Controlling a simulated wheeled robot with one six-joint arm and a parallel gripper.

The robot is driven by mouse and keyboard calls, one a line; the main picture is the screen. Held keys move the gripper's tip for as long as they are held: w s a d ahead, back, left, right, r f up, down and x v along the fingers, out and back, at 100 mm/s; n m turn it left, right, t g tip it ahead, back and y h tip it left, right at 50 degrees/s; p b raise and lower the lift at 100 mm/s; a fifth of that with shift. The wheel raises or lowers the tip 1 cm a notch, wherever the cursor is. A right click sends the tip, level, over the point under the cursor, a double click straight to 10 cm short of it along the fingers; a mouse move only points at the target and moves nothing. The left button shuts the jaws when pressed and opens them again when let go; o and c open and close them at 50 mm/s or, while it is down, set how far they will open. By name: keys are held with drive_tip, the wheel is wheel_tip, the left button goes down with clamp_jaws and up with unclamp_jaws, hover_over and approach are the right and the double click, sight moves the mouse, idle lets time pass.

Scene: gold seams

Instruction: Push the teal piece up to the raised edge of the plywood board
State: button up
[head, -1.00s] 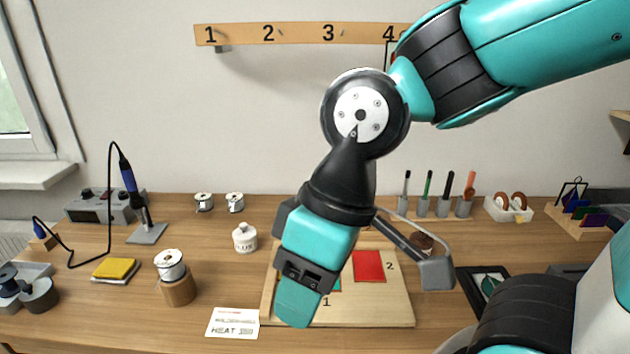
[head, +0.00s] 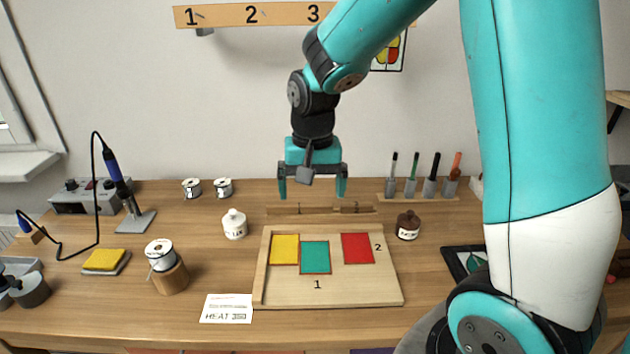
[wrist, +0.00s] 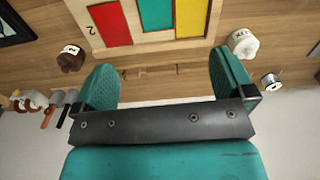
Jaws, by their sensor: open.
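The teal piece (head: 315,257) lies flat on the plywood board (head: 335,292), between a yellow piece (head: 284,249) on its left and a red piece (head: 358,248) on its right. It sits slightly nearer the front than both, above the mark 1. The board has a raised edge (head: 262,270) along its left side and another along the back. My gripper (head: 313,190) hangs behind the board, above the rear of the table, open and empty. In the wrist view the teal piece (wrist: 156,12) shows at the top, beyond my open fingers (wrist: 165,85).
A white flux jar (head: 234,225) stands left of the board and a brown bottle (head: 408,226) right of it. A wooden strip (head: 320,208) lies behind the board. A solder spool on a wooden stand (head: 170,277) and a HEAT card (head: 227,308) are at front left.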

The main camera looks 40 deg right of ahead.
sight(316, 257)
drive_tip(key=shift+w+d+f+m, duration=0.3)
drive_tip(key=shift+w+d+m, duration=0.1)
drive_tip(key=shift+d, duration=0.25)
wheel_tip(316, 257, down, 17)
drive_tip(key=shift+s+f, duration=0.1)
drive_tip(key=shift+f, duration=0.1)
drive_tip(key=shift+c, duration=0.3)
drive_tip(key=shift+s+f, duration=0.1)
drive_tip(key=shift+s, duration=0.05)
drive_tip(key=c, duration=1)
drive_tip(key=shift+o, duration=0.2)
